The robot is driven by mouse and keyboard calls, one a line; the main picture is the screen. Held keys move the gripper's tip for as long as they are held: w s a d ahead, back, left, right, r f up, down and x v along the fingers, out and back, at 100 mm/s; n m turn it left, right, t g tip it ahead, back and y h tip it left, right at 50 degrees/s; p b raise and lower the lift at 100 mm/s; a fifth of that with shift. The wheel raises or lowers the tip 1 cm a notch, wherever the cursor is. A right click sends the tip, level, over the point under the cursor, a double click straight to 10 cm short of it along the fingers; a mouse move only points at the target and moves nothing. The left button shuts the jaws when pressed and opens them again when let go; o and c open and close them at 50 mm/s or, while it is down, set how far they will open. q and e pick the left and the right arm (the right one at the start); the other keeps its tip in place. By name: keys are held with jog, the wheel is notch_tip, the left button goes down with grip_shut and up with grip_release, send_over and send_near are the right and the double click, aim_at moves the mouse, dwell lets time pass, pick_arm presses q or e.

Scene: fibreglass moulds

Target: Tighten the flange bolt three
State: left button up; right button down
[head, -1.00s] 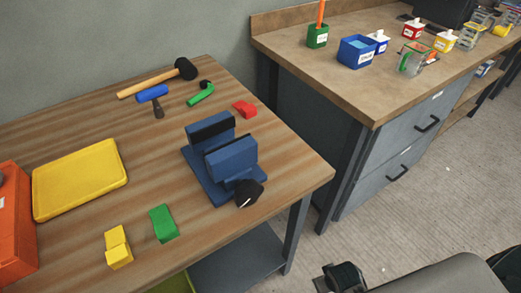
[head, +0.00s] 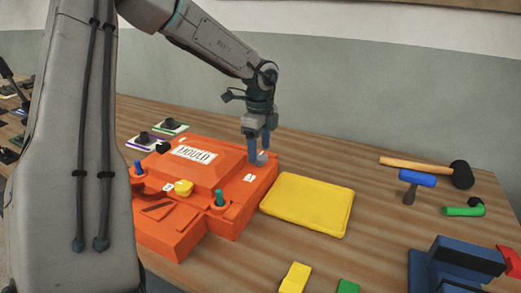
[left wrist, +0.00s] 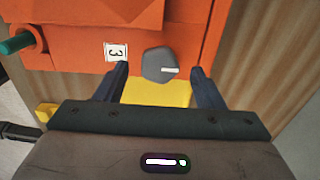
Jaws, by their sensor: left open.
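The orange mould (head: 205,165) with a MOULD label stands on the wooden bench. The grey flange bolt (head: 262,158) is at its far right corner; in the left wrist view the bolt (left wrist: 160,64) has a white mark on its head and sits beside a label with a 3 (left wrist: 116,51). My left gripper (head: 259,152) points down at this bolt. In the left wrist view its open fingers (left wrist: 158,70) are on either side of the bolt head, with a gap on each side. My right gripper is not in view.
A yellow tray (head: 308,204) lies right of the mould. A mallet (head: 430,168), a blue-handled tool (head: 416,178), a green tool (head: 464,210) and a blue vise (head: 455,268) are further right. The mould carries a teal pin (head: 219,198) and a yellow knob (head: 183,187).

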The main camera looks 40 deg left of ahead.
pick_arm(q)
jog(key=shift+f, duration=0.75)
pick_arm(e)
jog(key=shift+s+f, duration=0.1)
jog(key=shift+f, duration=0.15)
pick_arm(q)
jog(key=c, duration=1)
jog(key=shift+o, duration=0.2)
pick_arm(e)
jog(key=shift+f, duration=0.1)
